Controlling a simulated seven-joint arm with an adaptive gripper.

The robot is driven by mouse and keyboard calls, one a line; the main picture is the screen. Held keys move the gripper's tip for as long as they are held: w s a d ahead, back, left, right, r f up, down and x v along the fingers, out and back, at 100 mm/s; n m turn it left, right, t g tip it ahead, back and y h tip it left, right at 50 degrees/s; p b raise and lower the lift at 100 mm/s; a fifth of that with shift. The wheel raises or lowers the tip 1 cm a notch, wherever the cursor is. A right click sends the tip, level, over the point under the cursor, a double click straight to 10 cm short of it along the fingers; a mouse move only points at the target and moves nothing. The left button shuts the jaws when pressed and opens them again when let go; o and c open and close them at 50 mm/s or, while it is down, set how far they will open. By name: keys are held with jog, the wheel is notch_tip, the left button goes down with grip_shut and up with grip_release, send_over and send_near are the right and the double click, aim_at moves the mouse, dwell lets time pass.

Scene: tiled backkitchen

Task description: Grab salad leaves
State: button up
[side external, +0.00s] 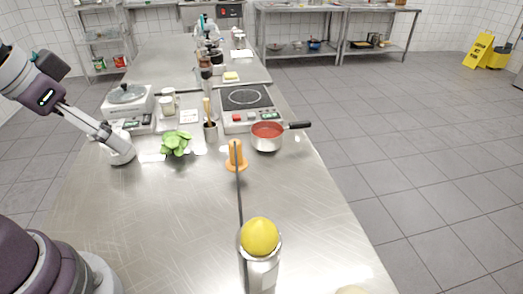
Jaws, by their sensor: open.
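The salad leaves (176,143) are a bright green bunch lying on the steel worktop, left of the middle, with a pale flat sheet partly showing beside them. My gripper (119,143) reaches in from the left and points down to the right. Its jaws are open, and its tip end is left of the leaves, with a gap between. The fingertips are small and hard to make out against a whitish rounded shape there. I see nothing held.
A utensil pot (211,132) stands just right of the leaves. A scale with a pan (130,94) is behind. A hob (246,97), a red-filled saucepan (267,137) and an orange stand (236,158) are right. A yellow-topped canister (260,240) stands in front.

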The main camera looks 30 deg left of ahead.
dwell(0.3)
jog(key=n+g+y, duration=0.2)
jog(key=n, duration=0.4)
send_near(173, 135)
jog(key=x, duration=1.1)
jog(key=shift+f, duration=0.25)
jog(key=c, duration=1.2)
